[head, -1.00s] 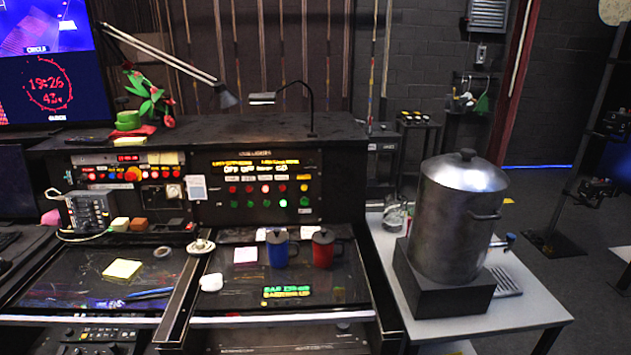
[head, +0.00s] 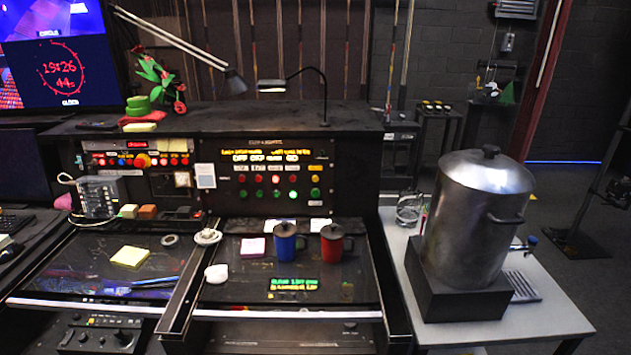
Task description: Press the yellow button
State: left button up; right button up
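The control panel (head: 265,178) stands upright at the back of the desk, with rows of small red, green and yellowish buttons under a lit yellow text display. A small yellow-looking button (head: 314,181) sits at the right end of the upper row, above a green one. It is too small to see clearly. A second panel (head: 135,160) to the left has small red, orange and yellowish lights or buttons. Neither of my grippers is in view, and nothing touches the panels.
A blue mug (head: 284,243) and a red mug (head: 332,245) stand on the desk before the panel. A black desk lamp (head: 323,95) arches above it. A large metal pot (head: 478,220) stands on a white table (head: 550,315) at right.

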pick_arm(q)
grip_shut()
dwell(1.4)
